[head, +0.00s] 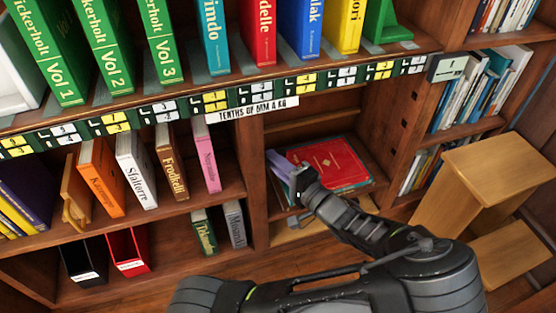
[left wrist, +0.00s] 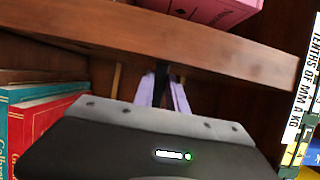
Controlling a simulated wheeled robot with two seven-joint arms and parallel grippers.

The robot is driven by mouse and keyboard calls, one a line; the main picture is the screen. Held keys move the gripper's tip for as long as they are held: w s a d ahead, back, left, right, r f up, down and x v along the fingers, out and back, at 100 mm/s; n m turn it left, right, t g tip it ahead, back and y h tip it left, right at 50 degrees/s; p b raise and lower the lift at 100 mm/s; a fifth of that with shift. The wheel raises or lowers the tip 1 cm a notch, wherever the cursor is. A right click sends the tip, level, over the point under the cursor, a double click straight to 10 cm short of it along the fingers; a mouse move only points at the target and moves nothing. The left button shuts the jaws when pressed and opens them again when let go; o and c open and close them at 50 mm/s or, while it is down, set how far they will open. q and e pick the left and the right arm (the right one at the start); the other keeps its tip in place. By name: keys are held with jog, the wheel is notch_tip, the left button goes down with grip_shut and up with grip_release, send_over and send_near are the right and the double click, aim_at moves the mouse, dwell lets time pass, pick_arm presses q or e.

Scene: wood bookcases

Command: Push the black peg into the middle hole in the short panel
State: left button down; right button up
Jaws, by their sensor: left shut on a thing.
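My left gripper (head: 281,168) reaches into the lower middle bay, near its left side and above a red book. Its lavender fingers also show in the left wrist view (left wrist: 165,92), shut on a narrow dark thing, apparently the black peg (left wrist: 161,84). The peg's far end is hard to make out, and the fingers hide it in the head view. A wooden panel (head: 390,166) at the bay's right side has three dark square holes, with the middle hole (head: 405,124) apart from my gripper. I cannot tell whether this is the short panel. My right gripper is not in view.
A shelf edge (left wrist: 180,45) runs just above the fingers in the left wrist view. Red and teal books (head: 325,164) lie in the bay. A wooden step stool (head: 500,165) stands at right.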

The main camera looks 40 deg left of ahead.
pick_arm(q)
jog(key=shift+s+a, duration=0.35)
jog(key=shift+s, duration=0.15)
jog(key=c, duration=1.3)
grip_release()
jog(key=shift+s+a, duration=0.1)
jog(key=shift+d, duration=0.25)
jog(key=p+v, duration=0.2)
jog(key=v, duration=0.5)
jog(key=shift+d, duration=0.35)
jog(key=shift+c, duration=0.3)
